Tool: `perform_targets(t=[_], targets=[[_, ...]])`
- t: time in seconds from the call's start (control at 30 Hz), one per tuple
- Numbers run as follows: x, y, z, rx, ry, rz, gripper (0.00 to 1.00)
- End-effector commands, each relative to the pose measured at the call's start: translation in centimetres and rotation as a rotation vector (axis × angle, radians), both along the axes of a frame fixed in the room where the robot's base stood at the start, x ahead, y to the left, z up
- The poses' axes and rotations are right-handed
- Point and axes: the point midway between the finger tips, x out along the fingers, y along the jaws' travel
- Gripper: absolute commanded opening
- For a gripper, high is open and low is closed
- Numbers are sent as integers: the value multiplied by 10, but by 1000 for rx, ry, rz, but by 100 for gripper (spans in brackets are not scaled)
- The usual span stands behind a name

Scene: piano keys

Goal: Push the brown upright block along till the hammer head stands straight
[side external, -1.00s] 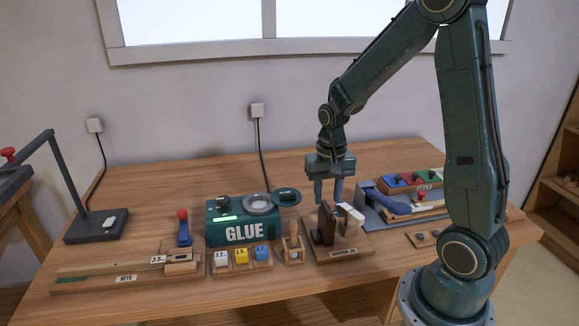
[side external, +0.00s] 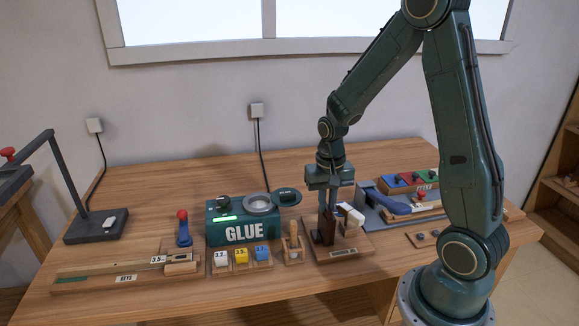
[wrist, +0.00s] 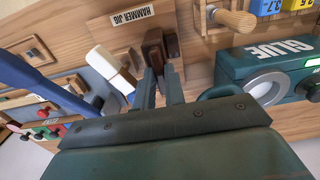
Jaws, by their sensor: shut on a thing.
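The brown upright block (side external: 329,227) stands on the wooden hammer jig (side external: 352,249), labelled HAMMER JIG in the wrist view (wrist: 133,20). My gripper (side external: 327,208) points down over it, its fingers closed on the block's upper part. In the wrist view the two fingers (wrist: 160,76) meet the dark brown block (wrist: 154,46) from both sides. The white hammer head (side external: 350,213) is just right of the block and looks tilted. In the wrist view the hammer head (wrist: 109,66) lies at a slant left of the fingers. My fingers partly hide the block.
A green GLUE box (side external: 243,224) and a small wooden stand with a peg (side external: 292,245) are left of the jig. A grey tray with a blue piece (side external: 395,206) is close on the right. The table behind my gripper is clear.

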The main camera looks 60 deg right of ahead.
Motion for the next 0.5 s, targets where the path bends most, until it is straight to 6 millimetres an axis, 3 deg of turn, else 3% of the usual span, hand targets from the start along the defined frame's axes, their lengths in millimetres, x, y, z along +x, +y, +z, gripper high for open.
perform_targets(t=[0.5], targets=[[-25, -26, 0, 1, 1, -3, 0]])
